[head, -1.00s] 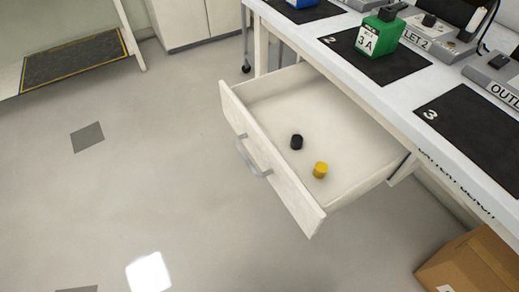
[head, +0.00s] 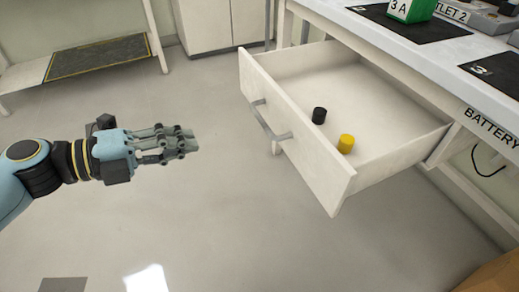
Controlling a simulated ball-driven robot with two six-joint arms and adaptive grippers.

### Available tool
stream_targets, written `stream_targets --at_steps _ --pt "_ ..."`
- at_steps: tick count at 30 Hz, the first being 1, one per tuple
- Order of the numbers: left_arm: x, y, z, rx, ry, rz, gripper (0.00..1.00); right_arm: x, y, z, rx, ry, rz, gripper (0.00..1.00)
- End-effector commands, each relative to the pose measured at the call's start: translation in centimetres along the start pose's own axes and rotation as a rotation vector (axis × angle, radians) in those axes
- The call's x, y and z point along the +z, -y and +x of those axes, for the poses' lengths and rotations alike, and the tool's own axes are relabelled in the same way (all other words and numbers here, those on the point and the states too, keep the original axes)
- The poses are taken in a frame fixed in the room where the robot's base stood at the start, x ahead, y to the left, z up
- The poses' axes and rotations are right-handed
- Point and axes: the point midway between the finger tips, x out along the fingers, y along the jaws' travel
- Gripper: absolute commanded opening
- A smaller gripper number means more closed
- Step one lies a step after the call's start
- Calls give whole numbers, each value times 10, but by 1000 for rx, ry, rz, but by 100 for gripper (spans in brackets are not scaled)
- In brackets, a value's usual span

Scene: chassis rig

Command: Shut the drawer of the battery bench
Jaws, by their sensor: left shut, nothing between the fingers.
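The white drawer (head: 296,139) of the battery bench (head: 404,40) is pulled well out, to the right of the middle of the head view. A grey bar handle (head: 270,121) is on its front. A black cap-like piece (head: 319,115) and a yellow one (head: 346,143) lie inside it. My left gripper (head: 194,141) is shut and empty. It points right and is apart from the drawer, to the left of the handle. My right gripper is not in view.
A low shelf with a dark mat (head: 97,58) is at the back left. A cardboard box (head: 492,275) is at the bottom right. The floor before the drawer is clear.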

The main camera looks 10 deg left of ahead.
Motion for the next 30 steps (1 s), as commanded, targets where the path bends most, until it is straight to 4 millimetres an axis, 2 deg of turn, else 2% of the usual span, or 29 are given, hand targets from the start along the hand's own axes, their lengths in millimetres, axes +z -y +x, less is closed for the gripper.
stream_targets --at_steps 3,6,11,19,24,30 --pt "0 2 11 -7 2 -2 0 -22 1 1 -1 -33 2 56" --pt "0 4 27 -9 3 -3 0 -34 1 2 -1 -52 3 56" --pt "1 2 62 -10 4 -5 0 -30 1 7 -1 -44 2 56" --pt "1 2 115 -7 3 -6 0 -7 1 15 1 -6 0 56" --pt "1 2 133 -6 3 -5 0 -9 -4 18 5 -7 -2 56" --pt "1 2 139 -4 3 -4 0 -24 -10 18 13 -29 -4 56"
